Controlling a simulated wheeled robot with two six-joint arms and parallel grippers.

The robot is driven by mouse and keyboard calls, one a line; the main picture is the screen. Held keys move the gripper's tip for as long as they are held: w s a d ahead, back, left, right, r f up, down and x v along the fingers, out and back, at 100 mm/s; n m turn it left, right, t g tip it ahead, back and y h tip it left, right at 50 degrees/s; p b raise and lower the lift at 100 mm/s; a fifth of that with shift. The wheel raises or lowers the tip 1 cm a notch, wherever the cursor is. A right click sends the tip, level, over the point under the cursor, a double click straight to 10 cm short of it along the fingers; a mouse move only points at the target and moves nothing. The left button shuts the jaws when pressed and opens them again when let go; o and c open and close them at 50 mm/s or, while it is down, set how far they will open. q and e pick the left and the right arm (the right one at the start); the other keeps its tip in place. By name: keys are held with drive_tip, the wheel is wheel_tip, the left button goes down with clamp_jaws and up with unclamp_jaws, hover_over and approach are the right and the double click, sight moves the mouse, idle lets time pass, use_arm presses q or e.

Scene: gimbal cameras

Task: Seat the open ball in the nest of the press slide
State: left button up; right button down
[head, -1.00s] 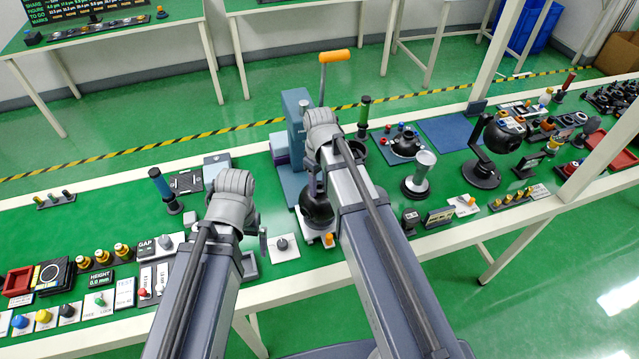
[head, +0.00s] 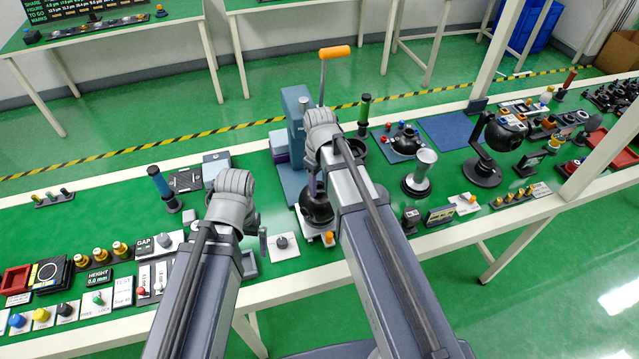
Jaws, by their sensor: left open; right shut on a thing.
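The press (head: 297,125) is a blue-grey column with a crank lever and orange handle (head: 334,52), standing behind my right arm. A black ball-shaped thing (head: 316,208) shows just below my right gripper (head: 315,187), which is largely hidden by its own arm. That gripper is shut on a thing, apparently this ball. The ball appears in front of the press foot; the slide's nest is hidden, so I cannot tell whether they touch. My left gripper (head: 262,243) is open, mostly behind its own wrist, left of the ball and apart from it.
A white plate with a dark knob (head: 282,242) lies between the grippers. A dark round-based stand with a pale top (head: 423,165) and a lamp-like black device (head: 492,150) stand to the right. A blue mat (head: 448,130) is bare.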

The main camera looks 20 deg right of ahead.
drive_tip(key=shift+f+b, duration=0.65)
drive_tip(key=shift+f, duration=0.1)
drive_tip(key=shift+c, duration=1.4)
unclamp_jaws()
drive_tip(key=shift+r, duration=0.1)
drive_tip(key=shift+r, duration=0.15)
wheel_tip(320, 180, up, 8)
drive_tip(key=p, duration=0.8)
drive_tip(key=shift+f, duration=0.2)
drive_tip(key=shift+f, duration=0.15)
wheel_tip(320, 180, down, 8)
drive_tip(key=b, duration=0.8)
drive_tip(key=shift+r, duration=0.3)
drive_tip(key=shift+f, duration=0.15)
